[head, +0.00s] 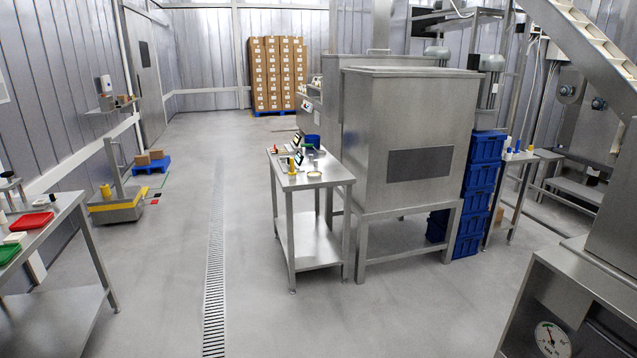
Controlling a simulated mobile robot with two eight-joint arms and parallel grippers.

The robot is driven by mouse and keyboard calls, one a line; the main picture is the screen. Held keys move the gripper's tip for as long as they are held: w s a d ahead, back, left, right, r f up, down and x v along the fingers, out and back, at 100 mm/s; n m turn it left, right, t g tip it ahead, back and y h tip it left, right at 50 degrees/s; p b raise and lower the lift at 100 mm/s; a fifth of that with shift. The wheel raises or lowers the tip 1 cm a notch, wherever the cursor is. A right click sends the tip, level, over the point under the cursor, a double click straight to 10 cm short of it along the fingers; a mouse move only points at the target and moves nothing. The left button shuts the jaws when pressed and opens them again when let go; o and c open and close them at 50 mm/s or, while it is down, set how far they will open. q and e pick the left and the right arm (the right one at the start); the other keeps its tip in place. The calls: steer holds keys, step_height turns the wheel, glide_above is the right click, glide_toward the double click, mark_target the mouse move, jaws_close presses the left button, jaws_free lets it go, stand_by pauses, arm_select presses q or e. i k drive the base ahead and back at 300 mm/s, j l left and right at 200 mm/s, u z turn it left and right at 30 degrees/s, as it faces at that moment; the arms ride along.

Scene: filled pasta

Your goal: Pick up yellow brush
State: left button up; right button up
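A small upright yellow object (291,165) stands on the steel table (325,178) in the middle of the head view. It is too small to tell whether it is a brush. Another yellow, cylinder-like object (106,190) shows at the left by the low grey and yellow unit (118,211) near the wall. Neither of my grippers is in view.
A large steel tank (415,110) stands right of the table, with stacked blue crates (484,165) beyond. A left table (60,238) carries a red tray (31,221). A steel machine with a gauge (552,338) fills the lower right. The floor around the drain (215,260) is clear.

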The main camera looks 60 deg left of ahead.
mark_target(292, 174)
steer(key=k+j+u, duration=0.1)
steer(key=u, duration=1.15)
steer(key=l+u, duration=0.15)
steer(key=u, duration=0.75)
steer(key=z, duration=1.4)
steer(key=u, duration=1.4)
steer(key=i+j+z, duration=0.2)
steer(key=i+j, duration=0.25)
steer(key=i+j+z, duration=0.15)
steer(key=i+j, duration=0.25)
steer(key=j, duration=0.2)
